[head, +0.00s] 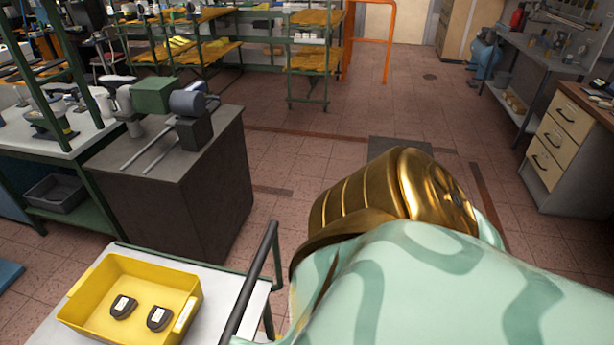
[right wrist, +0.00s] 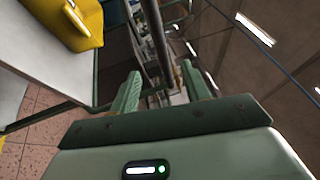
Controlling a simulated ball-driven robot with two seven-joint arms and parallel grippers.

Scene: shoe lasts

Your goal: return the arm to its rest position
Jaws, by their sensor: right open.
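My right arm (head: 400,270), mint green with a gold joint, fills the lower right of the head view. Its gripper is hidden there. In the right wrist view my right gripper (right wrist: 160,82) is open, its two green fingers apart with nothing held between them. My left arm and gripper are in neither view.
A yellow bin (head: 88,290) with two dark pieces (head: 123,306) stands on a white cart (head: 228,305) at lower left. It also shows in the right wrist view (right wrist: 75,22). The cart's dark handle (head: 260,262) is close to my arm. Open floor (head: 350,125) lies beyond.

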